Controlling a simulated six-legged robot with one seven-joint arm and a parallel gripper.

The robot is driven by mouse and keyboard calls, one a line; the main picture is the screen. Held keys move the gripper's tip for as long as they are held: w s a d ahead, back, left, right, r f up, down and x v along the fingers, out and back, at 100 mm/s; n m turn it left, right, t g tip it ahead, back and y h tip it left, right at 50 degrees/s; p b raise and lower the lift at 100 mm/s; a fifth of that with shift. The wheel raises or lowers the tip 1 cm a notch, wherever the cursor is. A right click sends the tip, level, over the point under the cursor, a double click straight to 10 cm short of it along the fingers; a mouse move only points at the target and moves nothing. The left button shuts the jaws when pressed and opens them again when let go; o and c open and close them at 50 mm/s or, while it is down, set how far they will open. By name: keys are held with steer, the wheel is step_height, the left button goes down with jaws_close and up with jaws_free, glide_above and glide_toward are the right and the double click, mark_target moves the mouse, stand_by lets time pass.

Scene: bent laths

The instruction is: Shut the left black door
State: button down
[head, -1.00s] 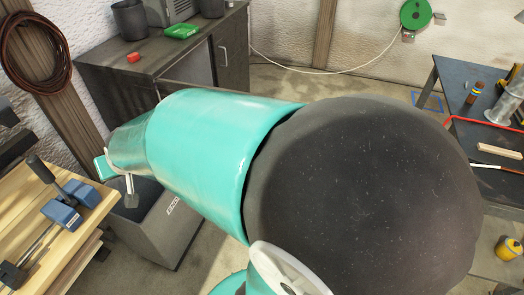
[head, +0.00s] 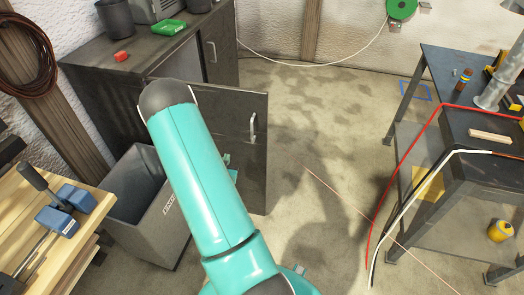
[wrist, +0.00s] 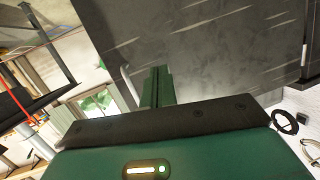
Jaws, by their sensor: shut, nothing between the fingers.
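The left black door (head: 255,165) stands open, swung out from the dark cabinet (head: 135,55). Its upright metal handle (head: 253,127) is near its free right edge. My teal arm covers the middle of the door in the head view. Only small teal bits of my gripper (head: 229,167) show past the arm there, in front of the door. In the wrist view my gripper (wrist: 155,88) is shut and empty, pointing at a dark panel (wrist: 215,45) that looks like the door. A pale handle (wrist: 130,85) shows just left of the fingers. I cannot tell whether they touch the panel.
The other cabinet door (head: 220,45) looks closed. A grey bin (head: 150,215) stands in front of the cabinet, left of my arm. A wooden bench (head: 60,240) is at left. Bent red (head: 398,190) and white (head: 405,205) strips stand by the right table.

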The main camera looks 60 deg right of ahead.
mark_target(265, 145)
steer(key=s+d+f+g+h, duration=0.1)
steer(key=s+f+h, duration=0.15)
steer(key=s, duration=0.25)
steer(key=s+d+f+h, duration=0.1)
steer(key=s+f, duration=0.2)
steer(key=s, duration=0.3)
steer(key=x, duration=1.3)
steer(key=shift+d+f, duration=0.25)
steer(key=shift+d, duration=0.15)
